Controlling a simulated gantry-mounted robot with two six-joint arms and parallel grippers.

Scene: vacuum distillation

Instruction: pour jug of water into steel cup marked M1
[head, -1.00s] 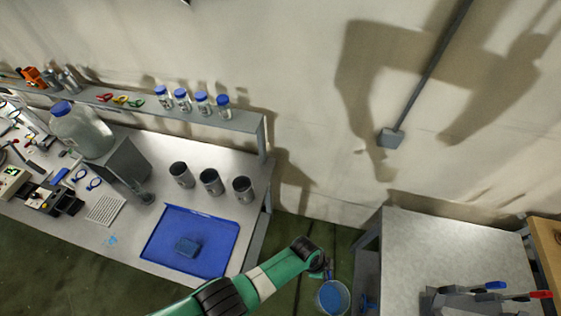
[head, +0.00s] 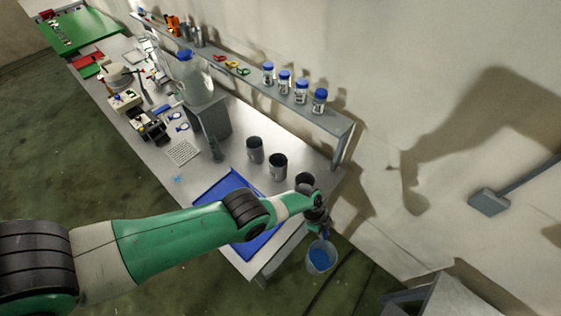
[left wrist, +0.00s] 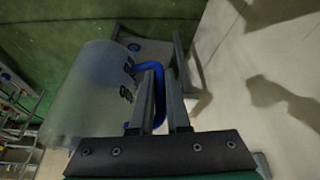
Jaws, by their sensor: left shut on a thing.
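My left gripper (head: 320,226) is shut on the blue handle (left wrist: 158,95) of a clear jug. The jug (head: 321,257) with blue water in it hangs beyond the right end of the workbench, over the floor. In the left wrist view the jug (left wrist: 85,95) is left of the fingers, with dark marks on its wall. Three dark steel cups stand in a row on the bench: a left cup (head: 254,150), a middle cup (head: 278,167) and a right cup (head: 304,180), close behind my wrist. I cannot read which is M1. My right gripper is not in view.
A blue tray (head: 212,196) lies on the bench, partly hidden by my arm. A shelf with several blue-capped bottles (head: 301,91) runs behind the cups. A large bottle (head: 194,80) stands on a grey box (head: 212,118). Another table edge (head: 440,300) is at lower right.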

